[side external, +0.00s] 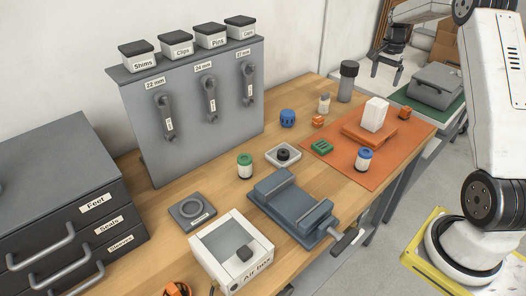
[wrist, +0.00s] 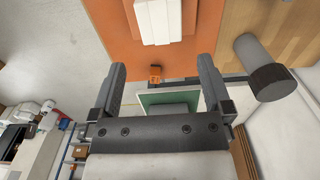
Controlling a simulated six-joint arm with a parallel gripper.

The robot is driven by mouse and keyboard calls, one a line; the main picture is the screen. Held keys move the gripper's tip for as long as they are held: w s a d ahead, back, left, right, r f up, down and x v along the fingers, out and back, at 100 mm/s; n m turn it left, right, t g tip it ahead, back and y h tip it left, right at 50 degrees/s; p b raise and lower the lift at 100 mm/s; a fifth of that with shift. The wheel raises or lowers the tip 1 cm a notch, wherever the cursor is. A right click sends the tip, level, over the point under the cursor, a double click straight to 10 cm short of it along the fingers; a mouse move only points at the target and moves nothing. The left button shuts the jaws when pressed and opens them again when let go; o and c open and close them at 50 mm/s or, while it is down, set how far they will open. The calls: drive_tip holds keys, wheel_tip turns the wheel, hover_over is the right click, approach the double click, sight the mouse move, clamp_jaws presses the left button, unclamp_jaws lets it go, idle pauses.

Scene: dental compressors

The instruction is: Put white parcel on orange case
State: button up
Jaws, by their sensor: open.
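The white parcel (side external: 375,114) stands upright on the flat orange case (side external: 361,137), which lies on an orange mat; no gap shows between parcel and case. In the wrist view the parcel (wrist: 158,22) is at the top, ahead of my fingers, with the case (wrist: 188,17) partly seen around it. My gripper (side external: 387,68) is at the top of the side view, behind and above the parcel and apart from it. In the wrist view my gripper (wrist: 162,66) is open, with nothing between its fingers.
The orange mat (side external: 407,146) also bears a blue-and-white jar (side external: 363,160), a green block (side external: 322,147) and a small orange block (side external: 404,113). A dark cylinder (side external: 347,82) stands behind the mat. A grey case (side external: 435,86) sits on a green mat at the right.

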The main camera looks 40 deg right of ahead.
drive_tip(key=w+a+f+n+t, duration=0.15)
drive_tip(key=a+n, duration=0.75)
drive_tip(key=a, duration=1.4)
drive_tip(key=s+a+f+n+t, duration=0.1)
drive_tip(key=s+a+f+n, duration=0.3)
drive_tip(key=s+a+n, duration=0.5)
drive_tip(key=s+a, duration=0.4)
drive_tip(key=a, duration=0.3)
drive_tip(key=shift+a+f, duration=0.2)
drive_tip(key=shift+a, duration=0.05)
